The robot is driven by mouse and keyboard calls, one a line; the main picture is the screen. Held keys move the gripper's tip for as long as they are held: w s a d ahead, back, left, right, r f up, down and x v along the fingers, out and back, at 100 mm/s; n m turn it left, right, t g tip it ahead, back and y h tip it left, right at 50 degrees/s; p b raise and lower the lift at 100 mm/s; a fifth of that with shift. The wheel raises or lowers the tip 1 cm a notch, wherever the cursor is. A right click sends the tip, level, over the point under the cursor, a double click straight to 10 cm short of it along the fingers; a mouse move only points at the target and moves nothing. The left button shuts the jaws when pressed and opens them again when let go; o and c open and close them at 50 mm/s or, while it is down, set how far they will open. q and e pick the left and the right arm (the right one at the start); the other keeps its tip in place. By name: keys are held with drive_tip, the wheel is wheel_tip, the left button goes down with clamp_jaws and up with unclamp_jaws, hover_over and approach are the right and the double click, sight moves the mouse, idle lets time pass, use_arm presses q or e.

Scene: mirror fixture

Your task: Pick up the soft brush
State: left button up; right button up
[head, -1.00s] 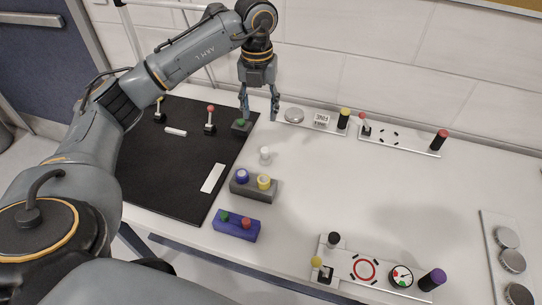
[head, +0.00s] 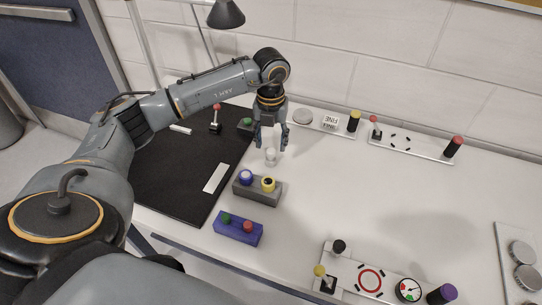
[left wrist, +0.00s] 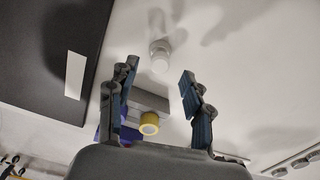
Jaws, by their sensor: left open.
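A small pale upright piece (head: 270,157) stands on the white tabletop behind the grey block; it may be the soft brush, but it is too small to be sure. My left gripper (head: 271,147) is open and empty, fingers pointing down just over this piece in the head view. In the left wrist view the piece (left wrist: 160,55) shows beyond and between the spread fingers (left wrist: 160,70), not gripped. Whether the fingertips are level with it I cannot tell. My right gripper is not in view.
A grey block (head: 256,189) with blue and yellow round tops and a blue block (head: 238,227) stand in front. A black mat (head: 180,170) with a white strip (head: 216,178) lies left. Fixture plates (head: 410,145) line the back. The table's middle right is clear.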

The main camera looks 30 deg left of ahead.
sight(271, 150)
use_arm(q)
wheel_tip(271, 150, down, 4)
drive_tip(key=shift+w+f+p, duration=0.1)
drive_tip(key=shift+f+p, duration=0.1)
drive_tip(key=shift+p, duration=0.2)
clamp_jaws()
drive_tip(key=shift+r, duration=0.1)
drive_tip(key=shift+r+b, duration=0.35)
drive_tip(key=shift+r, duration=0.25)
drive_tip(key=s+d+r+b, duration=0.2)
drive_tip(key=s+d+r, duration=0.7)
drive_tip(key=s+r, duration=0.1)
drive_tip(key=shift+s+r+b, duration=0.3)
drive_tip(key=shift+s+r, duration=0.05)
drive_tip(key=shift+r, duration=0.5)
drive_tip(key=shift+d, duration=0.1)
